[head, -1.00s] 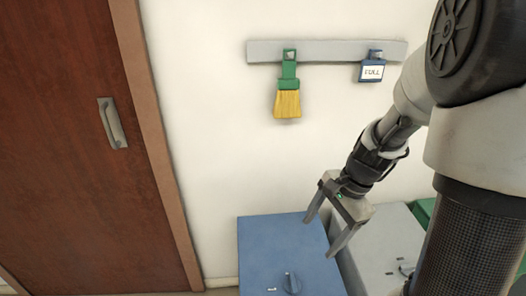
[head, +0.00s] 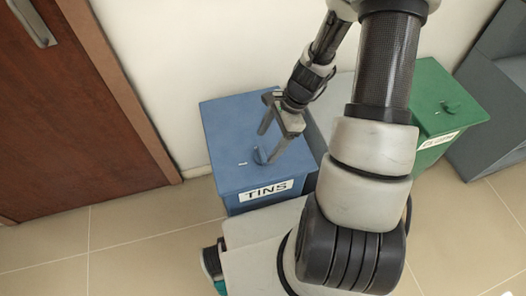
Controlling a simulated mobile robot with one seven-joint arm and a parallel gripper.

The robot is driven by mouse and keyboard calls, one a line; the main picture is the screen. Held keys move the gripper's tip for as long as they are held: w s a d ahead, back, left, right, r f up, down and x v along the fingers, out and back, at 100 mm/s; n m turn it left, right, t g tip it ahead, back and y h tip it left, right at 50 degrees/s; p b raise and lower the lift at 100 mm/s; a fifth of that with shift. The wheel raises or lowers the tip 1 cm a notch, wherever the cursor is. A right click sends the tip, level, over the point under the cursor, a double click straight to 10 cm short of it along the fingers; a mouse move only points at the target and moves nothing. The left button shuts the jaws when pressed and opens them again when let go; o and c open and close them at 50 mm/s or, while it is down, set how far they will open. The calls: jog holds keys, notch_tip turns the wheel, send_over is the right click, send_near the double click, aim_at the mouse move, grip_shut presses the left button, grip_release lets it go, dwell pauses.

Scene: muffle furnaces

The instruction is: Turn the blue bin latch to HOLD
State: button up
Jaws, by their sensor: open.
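The blue bin (head: 225,125) stands against the wall with a white "TINS" label on its front. Its latch (head: 260,156) is a small blue knob on the lid near the front edge, with a small white mark (head: 243,163) to its left. I cannot read any words at the latch.
A green bin (head: 432,90) with its own latch stands to the right, and a grey cabinet (head: 495,95) beyond it. A grey bin (head: 322,115) between them is mostly hidden by my arm. A brown door (head: 60,110) is at left. Tiled floor (head: 140,235) in front is clear.

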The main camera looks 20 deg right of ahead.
aim_at(261, 154)
jog(key=shift+b+x, duration=0.4)
jog(key=shift+x, duration=1.95)
jog(key=c, duration=1)
